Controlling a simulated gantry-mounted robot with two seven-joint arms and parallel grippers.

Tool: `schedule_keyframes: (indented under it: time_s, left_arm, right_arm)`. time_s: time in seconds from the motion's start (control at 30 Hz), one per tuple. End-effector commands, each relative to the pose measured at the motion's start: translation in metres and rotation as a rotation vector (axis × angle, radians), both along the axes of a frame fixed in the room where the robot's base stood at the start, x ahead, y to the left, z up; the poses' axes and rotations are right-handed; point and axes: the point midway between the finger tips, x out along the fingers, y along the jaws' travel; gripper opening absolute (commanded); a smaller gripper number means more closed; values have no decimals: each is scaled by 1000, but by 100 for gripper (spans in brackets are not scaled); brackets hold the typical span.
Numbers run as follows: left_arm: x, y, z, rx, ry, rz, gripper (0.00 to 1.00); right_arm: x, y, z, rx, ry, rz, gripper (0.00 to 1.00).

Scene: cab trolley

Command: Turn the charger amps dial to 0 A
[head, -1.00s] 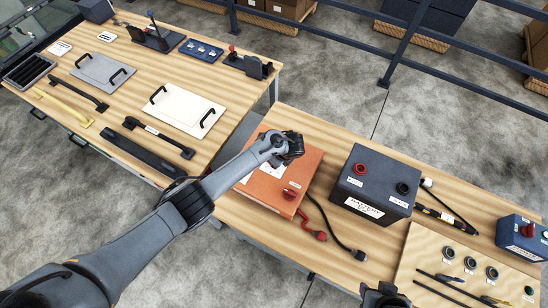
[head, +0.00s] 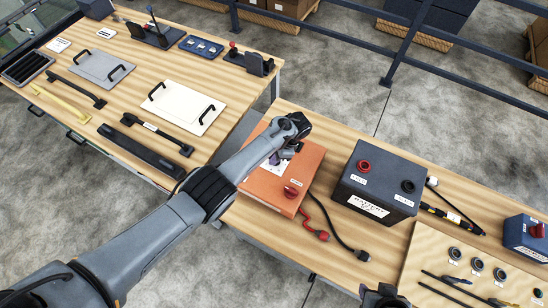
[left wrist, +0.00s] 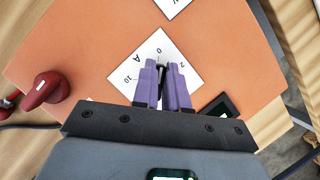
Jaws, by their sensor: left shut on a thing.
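The orange charger (head: 262,193) lies on the wooden table, with a red knob (head: 291,191) at its front corner. In the left wrist view, a white dial plate (left wrist: 128,78) on the charger bears the marks 10, A, 0 and 2. My left gripper (left wrist: 163,70) has its purple fingers shut on the small black amps dial (left wrist: 162,70), mostly hidden between them. The dial's pointer tip appears near the 0 mark; its exact setting is hard to tell. In the head view the left gripper (head: 279,158) is over the charger. My right gripper (head: 384,296) shows only partly at the bottom edge.
A dark battery (head: 374,180) stands right of the charger, with red and black leads (head: 340,236) between them. A board with rings and tools (head: 462,275) is farther right. A second table (head: 140,95) holds panels and bars at left.

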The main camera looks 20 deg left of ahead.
Motion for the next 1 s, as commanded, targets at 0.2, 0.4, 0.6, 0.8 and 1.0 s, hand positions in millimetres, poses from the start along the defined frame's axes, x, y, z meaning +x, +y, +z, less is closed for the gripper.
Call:
schedule_keyframes:
  time_s: [0.2,0.4,0.6,0.8,1.0]
  left_arm:
    - [-1,0,-1,-1,-1,87,0]
    - [-1,0,0,-1,-1,118,0]
    - [-1,0,0,0,0,123,0]
    - [-1,0,0,0,0,123,0]
    - [-1,0,0,0,-1,122,38]
  right_arm:
    - [0,0,-6,0,0,1,43]
    - [0,-1,-7,-5,0,4,43]
    - [0,-2,-7,-11,0,6,43]
    - [0,-2,-7,-10,1,6,43]
    - [0,-2,-7,-8,1,5,43]
